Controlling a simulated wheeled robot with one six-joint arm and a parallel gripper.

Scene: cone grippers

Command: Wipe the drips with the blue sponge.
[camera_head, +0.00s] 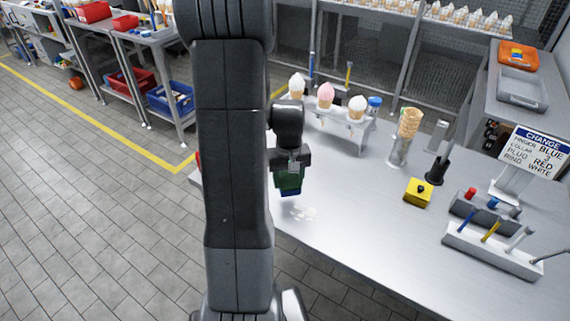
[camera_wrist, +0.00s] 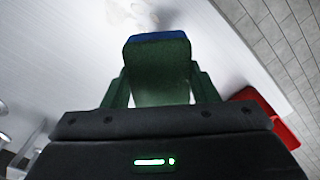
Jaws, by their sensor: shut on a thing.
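My gripper (camera_head: 289,178) is over the near left edge of the metal table, pointing down. It is shut on the sponge, whose blue end (camera_head: 290,192) shows below the green part. In the wrist view the sponge (camera_wrist: 157,38) sits between the two green fingers of my gripper (camera_wrist: 160,85), blue end outward. The drips are pale, whitish spots (camera_head: 303,213) on the tabletop, just right of and nearer than the sponge. They also show as a blurred pale patch beyond the sponge in the wrist view. I cannot tell whether the sponge touches the table.
A rack (camera_head: 340,125) with three ice-cream cones stands behind my gripper. Stacked cones (camera_head: 408,125), a yellow block (camera_head: 418,192), a sign (camera_head: 533,155) and a tool holder (camera_head: 490,250) are to the right. The table's front middle is clear. A red bin (camera_wrist: 265,110) shows in the wrist view.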

